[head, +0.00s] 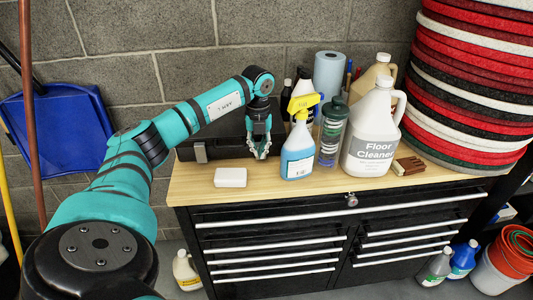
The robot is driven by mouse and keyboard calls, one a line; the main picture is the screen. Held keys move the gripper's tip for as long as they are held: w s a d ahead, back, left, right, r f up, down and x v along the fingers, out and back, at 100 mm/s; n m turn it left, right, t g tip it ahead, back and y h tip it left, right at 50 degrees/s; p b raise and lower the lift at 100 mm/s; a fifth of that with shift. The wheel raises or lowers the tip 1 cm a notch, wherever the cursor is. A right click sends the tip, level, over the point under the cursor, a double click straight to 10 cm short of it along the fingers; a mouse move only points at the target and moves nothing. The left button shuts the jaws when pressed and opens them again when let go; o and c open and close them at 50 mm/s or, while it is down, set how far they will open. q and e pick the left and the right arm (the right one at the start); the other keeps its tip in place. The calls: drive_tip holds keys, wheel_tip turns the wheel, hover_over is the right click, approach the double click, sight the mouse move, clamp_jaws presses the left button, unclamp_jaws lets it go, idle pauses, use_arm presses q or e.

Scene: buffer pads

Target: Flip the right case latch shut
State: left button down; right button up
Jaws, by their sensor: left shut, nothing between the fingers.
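A black case (222,138) lies at the back left of the wooden cabinet top, partly covered by my arm. A grey latch (200,153) shows on the left of its front face. The right latch cannot be made out; my gripper covers that part of the front. My left gripper (259,155) points down at the right part of the case front. Its fingers are shut and empty. I cannot tell whether the fingertips touch the case. My right gripper is not in view.
A blue spray bottle (298,148) and a green-capped bottle (331,135) stand close right of my gripper. A floor cleaner jug (372,130) is farther right. A white block (231,177) lies in front of the case. Stacked pads (470,90) rise at the right.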

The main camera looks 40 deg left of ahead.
use_arm(q)
drive_tip(key=shift+w+a+f, duration=0.1)
drive_tip(key=shift+w+a, duration=0.15)
drive_tip(key=shift+a, duration=0.2)
drive_tip(key=shift+d, duration=0.2)
drive_tip(key=shift+r+p, duration=0.7)
drive_tip(key=shift+r, duration=0.25)
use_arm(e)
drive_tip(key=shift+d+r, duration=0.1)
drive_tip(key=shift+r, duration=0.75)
use_arm(q)
drive_tip(key=shift+d, duration=0.1)
